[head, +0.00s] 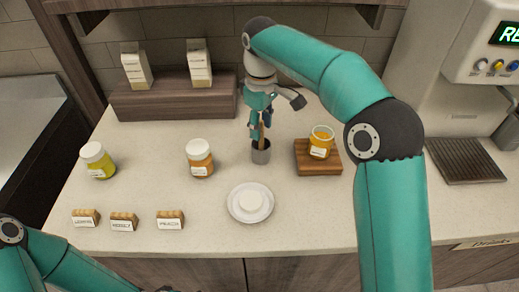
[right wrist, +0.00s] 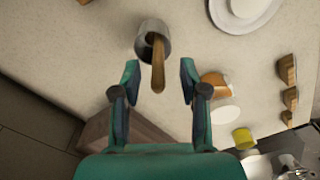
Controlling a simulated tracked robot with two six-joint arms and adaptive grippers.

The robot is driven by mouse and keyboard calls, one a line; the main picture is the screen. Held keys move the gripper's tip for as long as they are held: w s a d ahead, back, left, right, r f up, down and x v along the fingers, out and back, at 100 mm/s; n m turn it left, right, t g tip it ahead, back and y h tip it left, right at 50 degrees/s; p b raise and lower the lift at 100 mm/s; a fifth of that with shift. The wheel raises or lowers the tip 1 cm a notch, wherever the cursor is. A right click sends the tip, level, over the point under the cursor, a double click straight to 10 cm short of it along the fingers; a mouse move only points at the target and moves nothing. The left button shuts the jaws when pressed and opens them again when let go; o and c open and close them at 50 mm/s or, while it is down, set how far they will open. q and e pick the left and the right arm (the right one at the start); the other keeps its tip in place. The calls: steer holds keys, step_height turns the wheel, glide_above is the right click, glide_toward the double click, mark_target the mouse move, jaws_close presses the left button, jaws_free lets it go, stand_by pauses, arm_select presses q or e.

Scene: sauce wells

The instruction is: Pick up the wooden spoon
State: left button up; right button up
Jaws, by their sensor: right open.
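The wooden spoon (right wrist: 158,66) stands in a small grey metal cup (head: 261,152), its handle sticking up out of the rim. In the head view the spoon (head: 261,134) shows just below my right gripper (head: 262,118). My right gripper is open. In the right wrist view the spoon handle lies between its two fingertips (right wrist: 159,78), with a gap on each side. The cup (right wrist: 148,40) is just beyond the fingertips there. My left arm shows at the lower left of the head view, but its jaws are out of sight.
A honey-coloured jar (head: 321,143) stands on a wooden block (head: 318,168) right of the cup. A white plate (head: 234,208) is in front. An orange jar (head: 200,160) and a yellow-green jar (head: 97,161) stand left. Small label blocks (head: 124,222) line the front left. Cartons (head: 198,63) stand behind.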

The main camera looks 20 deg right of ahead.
step_height(320, 180, down, 5)
steer(key=shift+w+r, duration=0.1)
steer(key=shift+r, duration=0.1)
jaws_close()
